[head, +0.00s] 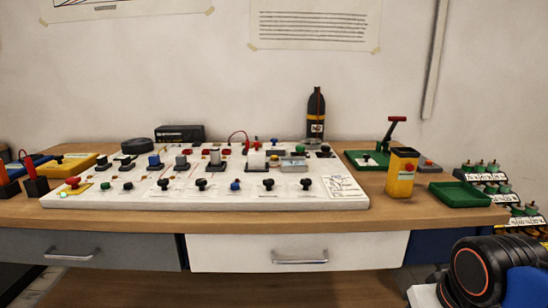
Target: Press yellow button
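A white control panel (120,201) lies on the wooden table, with several coloured knobs and buttons on it. The front row has a red knob (73,182), a green one (105,186), a blue one (235,185) and several black ones. My gripper is out of view; only part of my own arm shows at the lower right.
A yellow container (402,178), a green tray (460,195) and a dark bottle (316,115) stand on the table (400,212). A strip of table in front of the panel is clear.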

